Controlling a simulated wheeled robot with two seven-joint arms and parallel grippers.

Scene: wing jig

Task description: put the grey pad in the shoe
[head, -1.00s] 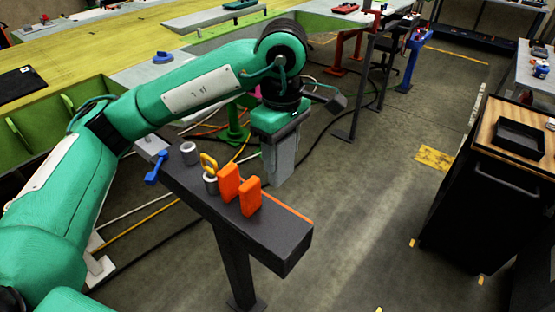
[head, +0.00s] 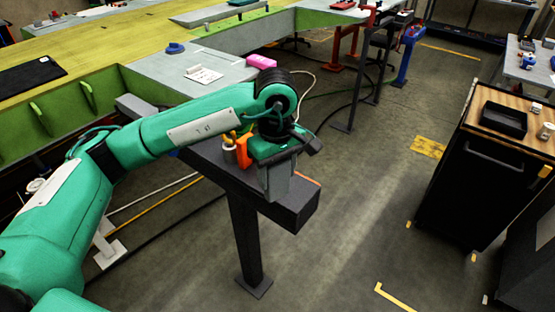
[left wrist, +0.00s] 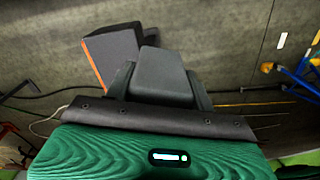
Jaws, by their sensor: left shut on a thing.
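My left gripper (head: 279,188) points down over the end of the dark beam (head: 300,207). In the left wrist view it is shut on a dark grey block (left wrist: 163,76), which looks like the grey pad, between its two fingers. One orange block (head: 243,152) stands on the beam just left of the gripper, partly covered. I cannot tell for certain which part is the shoe. The beam end with its orange edge also shows in the left wrist view (left wrist: 116,50), beyond the pad. My right gripper is not in view.
A grey cylinder (head: 229,154) stands on the beam beside the orange block. The beam rests on a post (head: 245,245). A black cabinet (head: 478,185) with a black tray (head: 502,119) stands at right. The floor between is clear.

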